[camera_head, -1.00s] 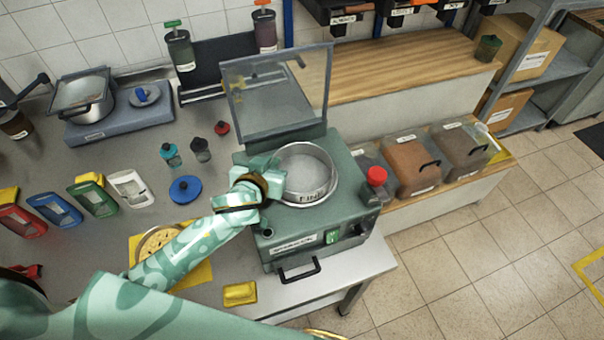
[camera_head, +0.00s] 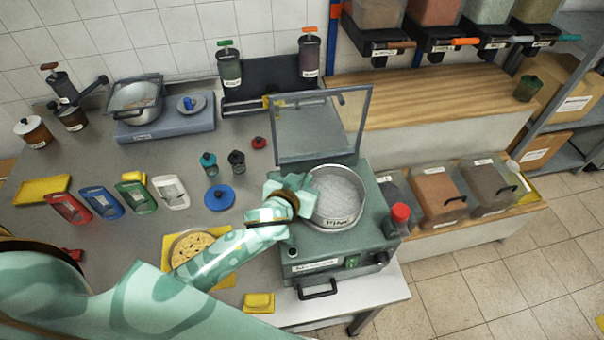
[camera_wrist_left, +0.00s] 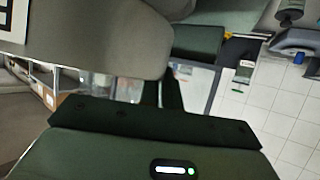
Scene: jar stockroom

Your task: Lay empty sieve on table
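The sieve (camera_head: 340,216) is a round silver ring with a pale mesh and a label on its front wall. It is at the top of the green machine (camera_head: 330,250), under the raised clear lid (camera_head: 320,128). I see no contents in it. My left gripper (camera_head: 306,197) is at its left rim, and its fingers look closed on the wall. In the left wrist view the sieve's grey wall (camera_wrist_left: 110,45) fills the upper left, with the dark fingers (camera_wrist_left: 162,95) close together beside it. The steel table (camera_head: 115,250) runs to the left. My right gripper is out of view.
A blue lid (camera_head: 219,197), small shakers (camera_head: 209,164) and colored scoops (camera_head: 129,198) stand on the table. A yellow mat (camera_head: 228,278) with a round tan disc and a yellow block (camera_head: 259,303) lie in front. A red-capped jar (camera_head: 399,215) stands at the machine's right.

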